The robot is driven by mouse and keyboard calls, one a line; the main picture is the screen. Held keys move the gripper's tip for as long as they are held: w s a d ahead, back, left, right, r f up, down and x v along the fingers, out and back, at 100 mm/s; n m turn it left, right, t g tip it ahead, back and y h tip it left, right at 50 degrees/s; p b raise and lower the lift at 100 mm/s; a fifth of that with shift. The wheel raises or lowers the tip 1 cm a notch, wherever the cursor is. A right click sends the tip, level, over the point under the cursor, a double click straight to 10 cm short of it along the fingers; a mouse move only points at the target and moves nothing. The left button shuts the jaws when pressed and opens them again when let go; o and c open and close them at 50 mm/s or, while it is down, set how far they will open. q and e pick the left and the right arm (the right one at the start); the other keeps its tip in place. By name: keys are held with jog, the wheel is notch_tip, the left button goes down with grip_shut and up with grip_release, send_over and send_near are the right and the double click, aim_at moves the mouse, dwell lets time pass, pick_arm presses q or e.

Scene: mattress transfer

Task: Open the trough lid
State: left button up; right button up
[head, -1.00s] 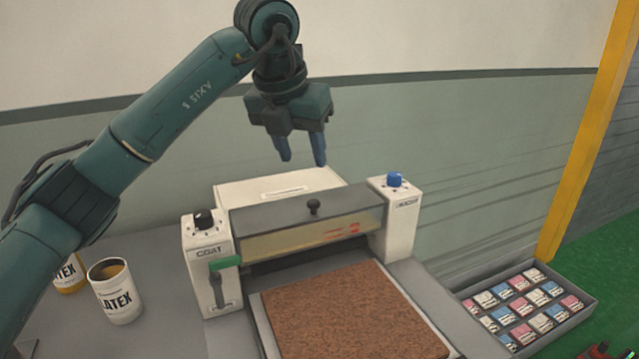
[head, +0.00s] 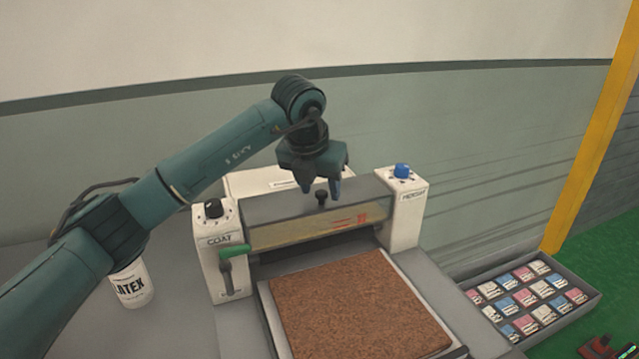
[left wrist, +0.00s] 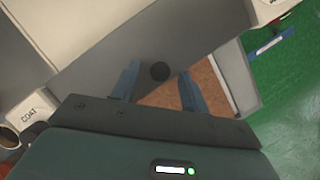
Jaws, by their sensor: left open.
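The trough lid (head: 285,208) is a grey panel across the top of the coating machine, between two white posts. It lies closed, with a small black knob (head: 321,197) standing on it. My left gripper (head: 321,188) is open and points down over the lid, its two blue fingers close to the knob. In the left wrist view the knob (left wrist: 160,71) appears between the open fingers (left wrist: 157,88), untouched and a little nearer the left finger. My right gripper is not in view.
The left post has a black dial (head: 213,208) and a green-handled lever (head: 234,251); the right post has a blue dial (head: 402,171). A brown slab (head: 360,305) lies in front. A latex can (head: 132,285) stands left; a tray of small packs (head: 590,292) is at right.

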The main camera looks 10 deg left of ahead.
pick_arm(q)
grip_shut()
dwell(0.5)
